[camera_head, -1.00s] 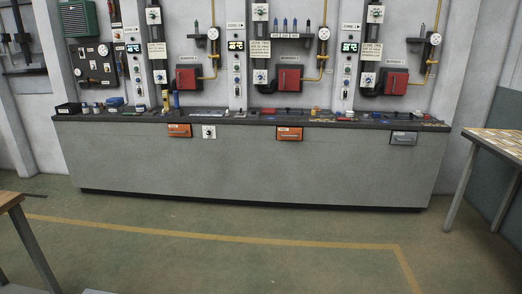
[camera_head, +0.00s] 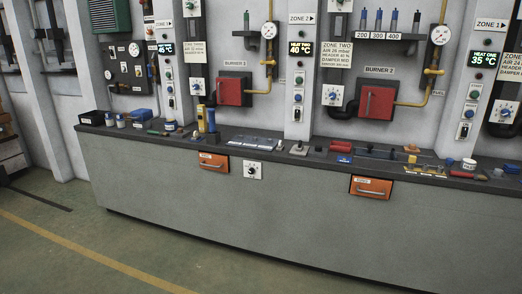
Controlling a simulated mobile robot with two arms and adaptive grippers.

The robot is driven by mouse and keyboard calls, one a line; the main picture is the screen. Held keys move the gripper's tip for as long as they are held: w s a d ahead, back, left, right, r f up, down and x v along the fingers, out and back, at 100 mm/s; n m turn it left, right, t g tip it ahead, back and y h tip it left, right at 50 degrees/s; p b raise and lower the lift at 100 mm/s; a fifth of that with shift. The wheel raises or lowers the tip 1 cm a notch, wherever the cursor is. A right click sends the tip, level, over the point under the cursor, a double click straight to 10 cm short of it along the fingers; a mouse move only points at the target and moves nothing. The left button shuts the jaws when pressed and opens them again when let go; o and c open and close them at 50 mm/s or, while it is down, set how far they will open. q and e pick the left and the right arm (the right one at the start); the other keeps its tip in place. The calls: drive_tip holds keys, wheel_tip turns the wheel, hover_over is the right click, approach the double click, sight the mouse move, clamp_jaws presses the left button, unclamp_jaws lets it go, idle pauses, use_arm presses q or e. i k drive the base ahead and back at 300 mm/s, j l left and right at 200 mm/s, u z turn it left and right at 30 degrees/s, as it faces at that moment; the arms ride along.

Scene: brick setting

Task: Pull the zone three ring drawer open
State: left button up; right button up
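Two orange drawer fronts with pull handles are set in the front of a long grey bench. The left drawer (camera_head: 213,162) is under the left burner area, beside a white dial plate (camera_head: 252,170). The right drawer (camera_head: 371,187) is under the second burner. Both look shut. Their small labels are too small to read, so I cannot tell from the lettering which one is the zone three ring drawer. Neither gripper is in view.
The bench (camera_head: 160,180) has a dark top crowded with small tools, blocks and containers. Red burner boxes (camera_head: 233,92), gauges and zone panels (camera_head: 299,75) cover the wall behind. The green floor (camera_head: 80,235) with a yellow line is clear in front.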

sight(217, 161)
drive_tip(key=i+u, duration=0.2)
drive_tip(key=i, duration=0.3)
drive_tip(key=i+l+u, duration=0.2)
drive_tip(key=i, duration=0.3)
drive_tip(key=i+l+u, duration=0.15)
drive_tip(key=i, duration=0.4)
drive_tip(key=i+j+u, duration=0.25)
drive_tip(key=i, duration=0.25)
drive_tip(key=i+j+u, duration=0.1)
drive_tip(key=i+u, duration=0.15)
drive_tip(key=i, duration=0.2)
